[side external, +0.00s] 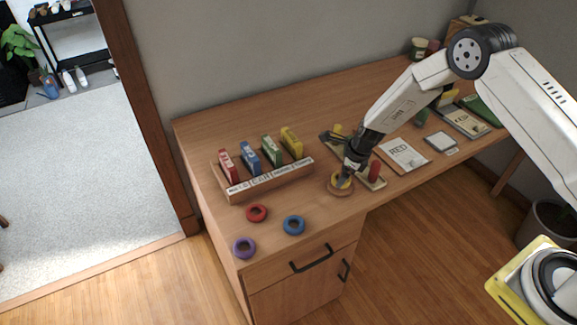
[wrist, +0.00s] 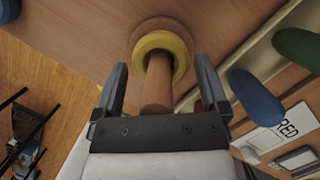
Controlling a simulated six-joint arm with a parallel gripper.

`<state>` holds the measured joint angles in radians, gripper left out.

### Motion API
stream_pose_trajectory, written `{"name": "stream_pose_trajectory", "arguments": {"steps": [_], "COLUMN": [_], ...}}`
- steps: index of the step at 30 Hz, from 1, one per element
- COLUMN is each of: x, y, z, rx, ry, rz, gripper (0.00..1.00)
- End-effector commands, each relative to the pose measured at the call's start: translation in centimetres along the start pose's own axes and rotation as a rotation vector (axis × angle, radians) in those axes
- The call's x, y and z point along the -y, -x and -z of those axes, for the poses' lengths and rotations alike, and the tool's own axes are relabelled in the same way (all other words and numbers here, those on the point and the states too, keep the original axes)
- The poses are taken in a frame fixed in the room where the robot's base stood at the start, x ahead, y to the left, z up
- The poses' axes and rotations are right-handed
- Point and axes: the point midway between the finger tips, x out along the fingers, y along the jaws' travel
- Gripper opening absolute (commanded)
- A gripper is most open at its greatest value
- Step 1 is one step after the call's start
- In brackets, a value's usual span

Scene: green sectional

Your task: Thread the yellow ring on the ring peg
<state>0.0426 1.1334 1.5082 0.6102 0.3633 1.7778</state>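The yellow ring (wrist: 184,49) is around the wooden post of the ring peg (wrist: 158,88), low down at its round base (wrist: 140,31). In the side external view the yellow ring (side external: 342,182) shows as a small patch just above the peg's base (side external: 340,192). My gripper (wrist: 161,65) is open, with one finger on each side of the post. The fingers stand apart from both post and ring, and nothing is held. In the side external view my gripper (side external: 349,168) points down over the peg and hides most of the post.
Red (side external: 257,213), blue (side external: 294,225) and purple (side external: 243,247) rings lie near the desk's front left edge. A rack (side external: 262,180) of coloured blocks stands behind them. A red peg (side external: 374,171) is close right of my gripper. A card marked RED (side external: 403,156) lies further right.

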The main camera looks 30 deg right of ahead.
Motion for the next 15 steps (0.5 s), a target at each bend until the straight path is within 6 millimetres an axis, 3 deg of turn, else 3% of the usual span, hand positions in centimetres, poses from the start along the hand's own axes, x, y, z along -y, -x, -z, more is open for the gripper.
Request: {"name": "stream_pose_trajectory", "arguments": {"steps": [1,15], "x": [-0.44,-0.4], "y": [-1.77,-1.04], "z": [0.74,0.65], "rx": [-0.012,-0.011], "ry": [-0.004,-0.004], "rz": [0.008,0.009], "gripper": [1.0,1.0]}}
